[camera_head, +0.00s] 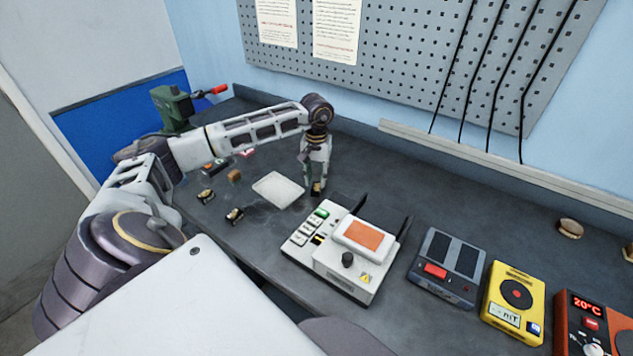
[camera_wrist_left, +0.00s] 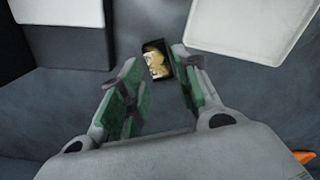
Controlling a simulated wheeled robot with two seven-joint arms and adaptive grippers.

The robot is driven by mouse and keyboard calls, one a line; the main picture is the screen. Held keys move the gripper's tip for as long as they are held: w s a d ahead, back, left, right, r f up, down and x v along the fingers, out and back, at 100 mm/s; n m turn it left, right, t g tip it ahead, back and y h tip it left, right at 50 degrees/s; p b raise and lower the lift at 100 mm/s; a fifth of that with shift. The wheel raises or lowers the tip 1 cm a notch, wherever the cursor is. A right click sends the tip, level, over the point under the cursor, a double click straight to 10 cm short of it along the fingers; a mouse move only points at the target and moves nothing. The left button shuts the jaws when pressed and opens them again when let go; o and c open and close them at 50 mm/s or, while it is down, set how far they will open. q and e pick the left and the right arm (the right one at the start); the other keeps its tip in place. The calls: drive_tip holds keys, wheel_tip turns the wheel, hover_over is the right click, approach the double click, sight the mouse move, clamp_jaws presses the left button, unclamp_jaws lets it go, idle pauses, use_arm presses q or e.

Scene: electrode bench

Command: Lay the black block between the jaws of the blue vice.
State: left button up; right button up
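A small black block with a gold face (camera_wrist_left: 155,62) lies on the dark bench in the left wrist view, just past and between my left gripper's fingertips. My left gripper (camera_head: 316,187) points down at the bench right of the white tray, with its fingers apart and a dark and gold piece at the tips. In the left wrist view the green-padded fingers (camera_wrist_left: 153,78) stand open, and I cannot tell if they touch the block. I see no blue vice; a green vice-like device (camera_head: 172,108) with a red handle stands at the back left. My right gripper is not in view.
A white tray (camera_head: 278,189) lies left of my gripper. Two dark and gold pieces (camera_head: 206,196) (camera_head: 234,215) and a brown cube (camera_head: 234,175) lie farther left. A white instrument (camera_head: 345,262) stands near in front. The bench's back right is mostly clear.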

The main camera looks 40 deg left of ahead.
sight(316, 187)
use_arm(q)
wheel_tip(316, 187, down, 3)
drive_tip(key=shift+s+d+r, duration=0.1)
drive_tip(key=shift+f+p, duration=0.3)
drive_tip(key=shift+f, duration=0.3)
drive_tip(key=shift+c, duration=1.2)
clamp_jaws()
drive_tip(key=shift+r, duration=0.5)
wheel_tip(316, 187, up, 8)
drive_tip(key=shift+f+b, duration=0.2)
drive_tip(key=shift+b, duration=0.2)
drive_tip(key=shift+r, duration=0.75)
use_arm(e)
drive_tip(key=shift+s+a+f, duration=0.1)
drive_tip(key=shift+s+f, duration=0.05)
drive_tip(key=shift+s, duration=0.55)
